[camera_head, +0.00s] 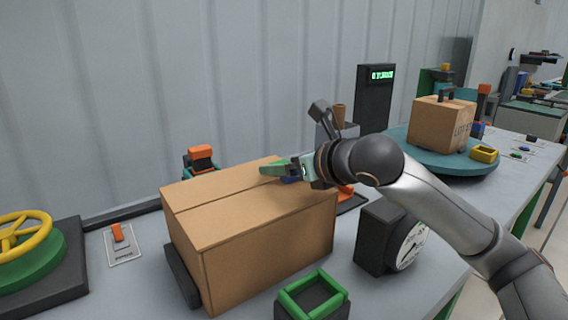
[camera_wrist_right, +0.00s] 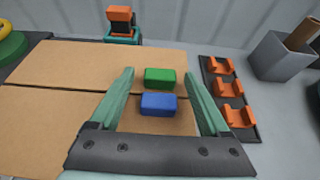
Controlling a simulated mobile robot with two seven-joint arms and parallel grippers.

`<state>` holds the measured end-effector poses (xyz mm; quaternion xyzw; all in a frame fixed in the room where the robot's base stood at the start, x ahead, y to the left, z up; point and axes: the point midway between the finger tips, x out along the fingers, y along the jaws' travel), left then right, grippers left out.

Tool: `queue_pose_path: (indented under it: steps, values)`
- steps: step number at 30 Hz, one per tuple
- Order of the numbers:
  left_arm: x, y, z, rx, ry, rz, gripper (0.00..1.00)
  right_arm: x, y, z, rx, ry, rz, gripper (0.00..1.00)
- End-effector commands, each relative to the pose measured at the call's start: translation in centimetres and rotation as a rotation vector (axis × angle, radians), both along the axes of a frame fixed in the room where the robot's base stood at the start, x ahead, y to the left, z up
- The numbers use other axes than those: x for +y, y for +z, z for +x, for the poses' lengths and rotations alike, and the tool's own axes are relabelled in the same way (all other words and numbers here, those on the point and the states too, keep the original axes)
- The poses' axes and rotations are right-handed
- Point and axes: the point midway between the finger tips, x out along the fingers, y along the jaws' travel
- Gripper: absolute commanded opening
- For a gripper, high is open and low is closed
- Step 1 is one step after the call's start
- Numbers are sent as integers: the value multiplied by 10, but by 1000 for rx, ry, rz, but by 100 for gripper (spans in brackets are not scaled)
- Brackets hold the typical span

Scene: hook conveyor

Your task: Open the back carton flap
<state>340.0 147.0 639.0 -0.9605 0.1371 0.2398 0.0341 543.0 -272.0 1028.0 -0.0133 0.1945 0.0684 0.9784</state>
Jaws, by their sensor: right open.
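A brown cardboard carton (camera_head: 268,257) stands on the grey table. Its back flap (camera_head: 215,188) and front flap (camera_head: 245,211) lie flat, meeting at a seam along the top. The back flap also shows in the right wrist view (camera_wrist_right: 75,65). My right gripper (camera_head: 272,172) is at the right end of the carton's top, its fingers pointing left. In the right wrist view it is open, with a green block (camera_wrist_right: 160,77) and a blue block (camera_wrist_right: 158,104) visible between its fingers. Whether the fingers touch the carton, I cannot tell. My left gripper is not in view.
An orange-topped device (camera_head: 201,158) stands behind the carton. A dial gauge (camera_head: 392,238) and a green-rimmed bin (camera_head: 314,296) stand in front and right. A yellow handwheel (camera_head: 24,232) is at left. A turntable (camera_head: 440,165) carries another carton (camera_head: 440,122). A black orange-clip rack (camera_wrist_right: 229,95) lies beside the carton.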

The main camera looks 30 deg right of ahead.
Motion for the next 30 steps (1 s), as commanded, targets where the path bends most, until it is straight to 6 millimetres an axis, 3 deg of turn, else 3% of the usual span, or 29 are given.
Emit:
queue_pose_path:
  steps: [11, 30]
  values:
    - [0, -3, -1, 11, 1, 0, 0, 1, -3, 6, 0, 0, -1, 80]
    - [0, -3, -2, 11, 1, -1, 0, 1, -3, 6, 1, 0, -1, 9]
